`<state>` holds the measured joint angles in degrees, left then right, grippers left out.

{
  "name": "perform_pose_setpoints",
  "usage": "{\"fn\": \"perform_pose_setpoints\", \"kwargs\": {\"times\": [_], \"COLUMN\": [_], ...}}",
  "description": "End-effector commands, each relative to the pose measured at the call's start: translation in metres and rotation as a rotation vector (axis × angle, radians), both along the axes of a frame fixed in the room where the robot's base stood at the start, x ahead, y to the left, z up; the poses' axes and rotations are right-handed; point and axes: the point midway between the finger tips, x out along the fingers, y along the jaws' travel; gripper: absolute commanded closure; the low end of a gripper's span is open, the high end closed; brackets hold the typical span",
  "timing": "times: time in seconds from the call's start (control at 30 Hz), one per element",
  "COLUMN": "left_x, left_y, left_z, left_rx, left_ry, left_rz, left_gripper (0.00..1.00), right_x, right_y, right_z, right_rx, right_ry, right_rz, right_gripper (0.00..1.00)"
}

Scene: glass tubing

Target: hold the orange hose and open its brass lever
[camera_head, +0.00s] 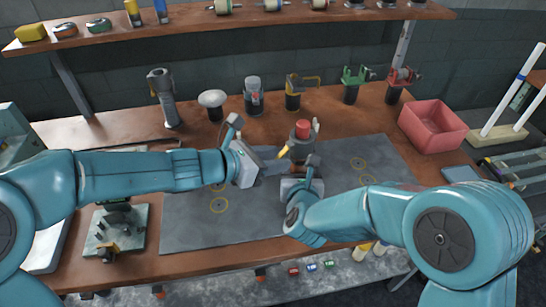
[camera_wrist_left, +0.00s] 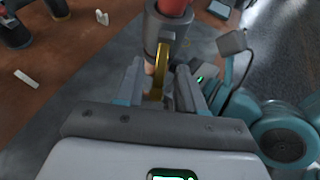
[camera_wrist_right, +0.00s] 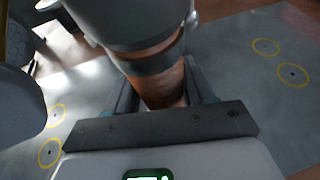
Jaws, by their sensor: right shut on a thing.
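The orange hose (camera_wrist_right: 163,88) shows brownish between my right fingers in the right wrist view, with a dark grey collar above it. My right gripper (camera_head: 302,172) is shut on it. Its grey head with a red top (camera_head: 303,127) stands above the mat in the head view. The brass lever (camera_wrist_left: 158,78) hangs below the grey head in the left wrist view and sits between the left fingers. My left gripper (camera_wrist_left: 158,85) is open around it, with a gap beside the lever. Contact cannot be told. The hose's lower part is hidden by my right gripper.
The grey mat (camera_head: 190,228) with yellow rings lies on the brown bench. A red bin (camera_head: 433,125) stands at the right. Several tools stand along the back, including a green clamp (camera_head: 353,82). A fixture (camera_head: 117,232) sits at the left front. A shelf (camera_head: 180,30) runs above.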

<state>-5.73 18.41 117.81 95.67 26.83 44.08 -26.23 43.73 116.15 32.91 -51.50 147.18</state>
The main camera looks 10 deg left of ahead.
Motion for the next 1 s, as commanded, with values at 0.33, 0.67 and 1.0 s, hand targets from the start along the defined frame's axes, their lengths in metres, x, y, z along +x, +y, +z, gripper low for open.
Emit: {"fn": "perform_pose_setpoints", "kwargs": {"times": [0.33, 0.67, 1.0], "left_x": [-0.011, -0.056, -0.072], "left_y": [0.016, 0.067, 0.084], "left_z": [0.011, 0.038, 0.048], "left_rx": [-0.001, 0.000, -0.001], "left_ry": [-0.006, -0.004, 0.001], "left_rz": [0.004, 0.004, 0.000], "left_gripper": [0.61, 0.61, 0.61], "right_x": [0.000, 0.000, 0.000], "right_y": [0.000, 0.000, 0.000], "right_z": [0.000, 0.000, 0.000], "right_rx": [-0.002, -0.002, -0.002], "right_ry": [0.000, 0.000, 0.000], "right_rz": [0.002, 0.002, 0.002], "right_gripper": [0.92, 0.92, 0.92]}}
